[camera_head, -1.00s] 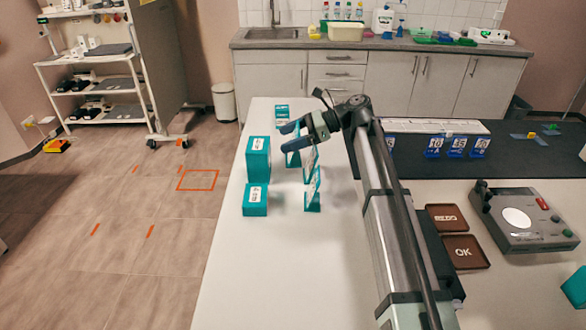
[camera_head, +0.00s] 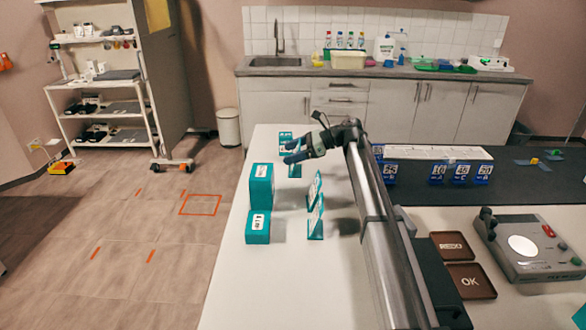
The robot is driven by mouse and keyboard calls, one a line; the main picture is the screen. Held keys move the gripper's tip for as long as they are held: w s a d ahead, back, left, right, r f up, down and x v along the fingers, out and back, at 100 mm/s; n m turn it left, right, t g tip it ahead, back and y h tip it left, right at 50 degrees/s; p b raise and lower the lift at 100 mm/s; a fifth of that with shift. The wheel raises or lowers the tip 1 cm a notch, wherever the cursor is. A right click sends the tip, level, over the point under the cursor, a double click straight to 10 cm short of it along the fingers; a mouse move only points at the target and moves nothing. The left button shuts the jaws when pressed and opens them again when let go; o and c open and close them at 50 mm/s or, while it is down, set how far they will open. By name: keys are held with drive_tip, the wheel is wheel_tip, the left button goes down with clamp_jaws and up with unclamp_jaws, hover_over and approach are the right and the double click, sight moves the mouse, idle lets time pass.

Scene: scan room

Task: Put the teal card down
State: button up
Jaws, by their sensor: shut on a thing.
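My gripper (camera_head: 288,154) reaches over the far part of the white table, its fingers pointing left. It is shut on a teal card (camera_head: 295,171), which shows just below the fingers and is partly hidden by them. I cannot tell whether the card's lower edge touches the table. Two other teal cards with white labels, one farther (camera_head: 314,188) and one nearer (camera_head: 316,222), stand tilted on the table on the near side of my gripper.
A tall teal box (camera_head: 261,186) and a lower teal box (camera_head: 257,227) stand left of the cards. More teal items (camera_head: 285,137) are at the far end of the white table (camera_head: 285,290). Blue number cards (camera_head: 437,173), brown trays (camera_head: 470,281) and a grey device (camera_head: 528,247) are right. The near table is clear.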

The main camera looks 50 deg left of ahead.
sight(293, 165)
drive_tip(key=shift+f, duration=2.5)
drive_tip(key=shift+f, duration=0.15)
drive_tip(key=o, duration=1.2)
drive_tip(key=shift+w+d+r, duration=0.15)
drive_tip(key=shift+r, duration=0.1)
drive_tip(key=v, duration=1.1)
drive_tip(key=shift+w+d+r, duration=0.15)
drive_tip(key=shift+w+d, duration=0.05)
drive_tip(key=c, duration=1.2)
